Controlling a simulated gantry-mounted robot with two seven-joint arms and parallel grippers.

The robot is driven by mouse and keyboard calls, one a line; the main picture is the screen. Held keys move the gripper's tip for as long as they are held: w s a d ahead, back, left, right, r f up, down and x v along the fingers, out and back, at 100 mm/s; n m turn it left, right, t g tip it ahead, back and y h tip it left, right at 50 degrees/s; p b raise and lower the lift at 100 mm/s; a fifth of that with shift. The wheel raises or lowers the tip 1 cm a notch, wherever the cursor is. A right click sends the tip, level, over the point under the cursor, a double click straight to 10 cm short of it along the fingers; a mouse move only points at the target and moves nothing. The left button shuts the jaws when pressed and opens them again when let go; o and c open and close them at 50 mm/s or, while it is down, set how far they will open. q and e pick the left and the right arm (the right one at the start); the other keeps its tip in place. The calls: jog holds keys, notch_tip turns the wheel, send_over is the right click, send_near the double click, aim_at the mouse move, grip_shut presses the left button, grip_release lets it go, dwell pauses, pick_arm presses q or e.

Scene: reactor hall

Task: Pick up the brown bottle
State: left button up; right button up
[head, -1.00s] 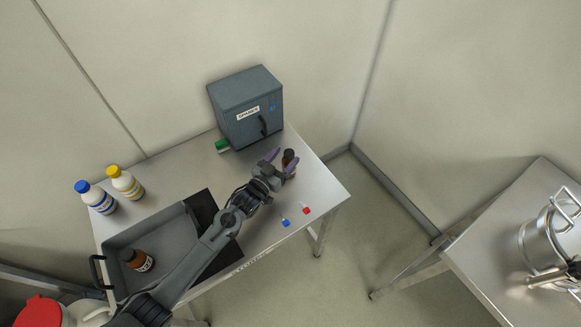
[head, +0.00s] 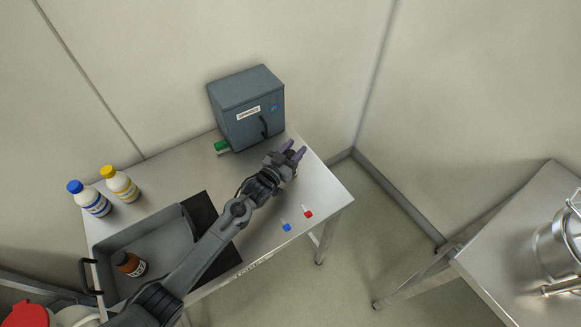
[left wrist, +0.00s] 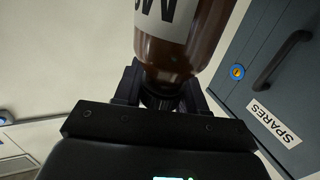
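My left gripper (head: 293,151) is over the right end of the metal table, in front of the grey cabinet. In the left wrist view, a brown bottle (left wrist: 180,55) with a white label has its dark cap end between my left fingers (left wrist: 163,92). The fingers lie close on both sides and look shut on it. In the head view this bottle is mostly hidden by the gripper. My right gripper is not in view.
The grey SPARES cabinet (head: 246,105) stands behind the gripper, with a green item (head: 222,147) beside it. Blue-capped (head: 89,197) and yellow-capped (head: 119,184) bottles stand at left. Small blue (head: 287,227) and red (head: 308,214) items lie near the front edge.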

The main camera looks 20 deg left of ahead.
pick_arm(q)
grip_shut()
jog(key=shift+r, duration=0.15)
